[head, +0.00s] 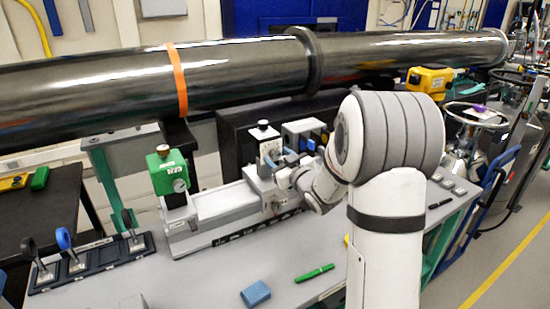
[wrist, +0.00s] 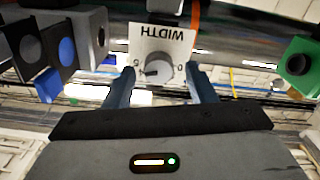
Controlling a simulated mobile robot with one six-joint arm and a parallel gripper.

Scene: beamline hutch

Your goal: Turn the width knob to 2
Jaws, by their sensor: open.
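The width knob (wrist: 158,73) is a round grey dial on a white plate (wrist: 158,42) marked WIDTH, upside down in the wrist view. A 0 shows to its right and what looks like a 5 to its left. A dark pointer mark shows on the knob's left side, toward the 5; its exact reading is too small to tell. My gripper (wrist: 160,82) is open, with one blue-grey finger on each side of the knob. I cannot tell whether they touch it. In the head view my gripper (head: 278,164) is at the white dial plate (head: 270,149) on the bench instrument.
A green gauge block (head: 168,172) stands left of the instrument's rail. A long dark beam pipe (head: 230,75) runs behind and above. A tool rack (head: 100,257), a blue block (head: 255,293) and a green marker (head: 314,273) lie on the bench front.

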